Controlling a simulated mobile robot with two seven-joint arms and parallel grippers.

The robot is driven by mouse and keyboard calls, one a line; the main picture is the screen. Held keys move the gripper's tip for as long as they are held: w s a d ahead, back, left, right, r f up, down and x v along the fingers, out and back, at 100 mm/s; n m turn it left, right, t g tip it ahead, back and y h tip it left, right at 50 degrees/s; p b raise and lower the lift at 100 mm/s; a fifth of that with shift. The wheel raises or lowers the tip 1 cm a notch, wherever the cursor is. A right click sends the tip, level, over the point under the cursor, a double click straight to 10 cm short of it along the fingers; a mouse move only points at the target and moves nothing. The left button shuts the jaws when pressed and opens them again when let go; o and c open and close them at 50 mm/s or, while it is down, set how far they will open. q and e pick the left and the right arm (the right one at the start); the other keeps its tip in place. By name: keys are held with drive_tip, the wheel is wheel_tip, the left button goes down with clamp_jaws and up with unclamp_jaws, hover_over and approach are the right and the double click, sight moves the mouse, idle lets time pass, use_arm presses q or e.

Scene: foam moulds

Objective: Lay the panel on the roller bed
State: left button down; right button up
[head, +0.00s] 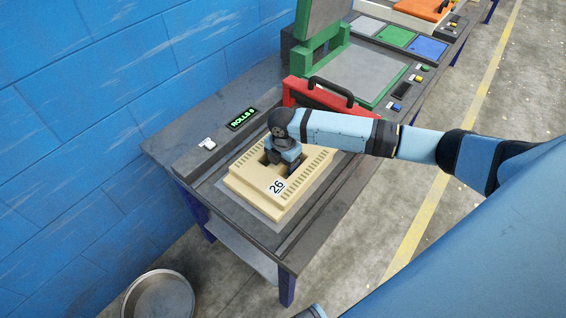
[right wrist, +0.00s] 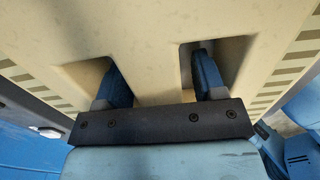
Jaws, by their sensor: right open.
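The cream panel (head: 262,203), marked 26, lies flat on a grey plate (head: 243,208) on the dark workbench in the head view. I see no separate rollers, so I cannot tell whether this plate is the roller bed. My right gripper (head: 284,165) is at the panel's middle. In the right wrist view, the panel (right wrist: 150,50) has two recesses with a bar between them. The fingers of my right gripper (right wrist: 158,82) are apart, one in each recess, on either side of the bar. Their tips are partly hidden. My left gripper is not in view.
A display (head: 241,118) reading ROLLS 0 and a small switch (head: 207,144) are at the bench's wall side. A red part with a black handle (head: 328,93) and a green-framed press (head: 318,45) stand beyond the panel. A round metal bin (head: 160,296) is on the floor.

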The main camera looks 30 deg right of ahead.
wheel_tip(320, 180, up, 12)
drive_tip(key=shift+r, duration=0.1)
idle(0.7)
